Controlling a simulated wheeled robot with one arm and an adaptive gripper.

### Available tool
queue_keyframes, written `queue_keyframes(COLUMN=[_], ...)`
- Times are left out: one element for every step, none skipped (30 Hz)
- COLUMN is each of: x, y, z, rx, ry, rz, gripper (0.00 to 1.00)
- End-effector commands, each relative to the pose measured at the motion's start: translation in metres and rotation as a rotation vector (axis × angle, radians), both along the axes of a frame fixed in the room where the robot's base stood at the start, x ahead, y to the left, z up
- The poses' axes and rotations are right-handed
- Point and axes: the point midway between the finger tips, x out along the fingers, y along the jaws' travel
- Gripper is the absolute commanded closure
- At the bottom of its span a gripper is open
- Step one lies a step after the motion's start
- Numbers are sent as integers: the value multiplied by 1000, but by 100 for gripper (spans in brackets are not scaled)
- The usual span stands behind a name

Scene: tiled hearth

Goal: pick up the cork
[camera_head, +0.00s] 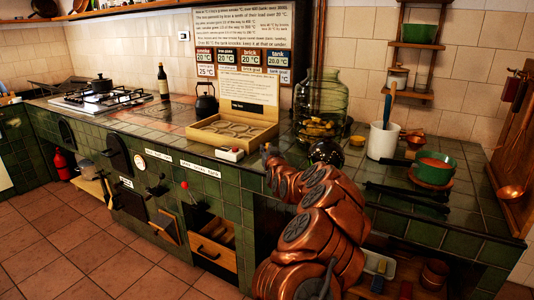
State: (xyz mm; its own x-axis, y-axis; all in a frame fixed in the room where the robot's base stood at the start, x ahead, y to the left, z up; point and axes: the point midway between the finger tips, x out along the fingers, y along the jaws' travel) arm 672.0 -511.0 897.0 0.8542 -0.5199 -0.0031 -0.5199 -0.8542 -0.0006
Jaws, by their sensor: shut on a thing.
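My copper-coloured arm rises from the bottom middle to the front edge of the tiled counter. My gripper (269,153) is at its far end, small and dark, just right of the shallow wooden tray. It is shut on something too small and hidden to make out. I cannot pick out a single cork for certain. Several yellow-brown pieces (318,128), which may be corks, lie low in a large green glass jar (322,95) behind and right of my gripper.
The wooden tray (232,137) with a raised card stands left of my gripper. A dark glossy round thing (327,152) is close to its right. A white crock (382,141) and green pot (433,168) stand farther right. A kettle (206,103) and bottle (163,82) stand left.

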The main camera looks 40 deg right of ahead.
Motion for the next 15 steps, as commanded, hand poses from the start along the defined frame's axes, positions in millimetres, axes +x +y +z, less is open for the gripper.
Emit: queue_keyframes(x=[-3,-5,-8,-10,-12,-15,-17,-20,-23,-26,-28,-31,-34,-36,-39], y=[5,7,10,13,15,19,22,25,28,32,36,39,41,44,49], z=[2,3,4,5,4,3,3,4,6,7,8,8,8,8,8], rx=[3,3,3,3,3,5,5,2,2,2,1,0,0,0,2], ry=[-3,-5,-7,-7,-5,-4,-3,-4,-5,-6,-6,-6,-6,-5,-2], rz=[2,2,1,1,2,3,2,2,1,1,3,3,1,2,4], gripper=[88,88,88,88,88,88,88,88,88,88,88,88,88,88,88])
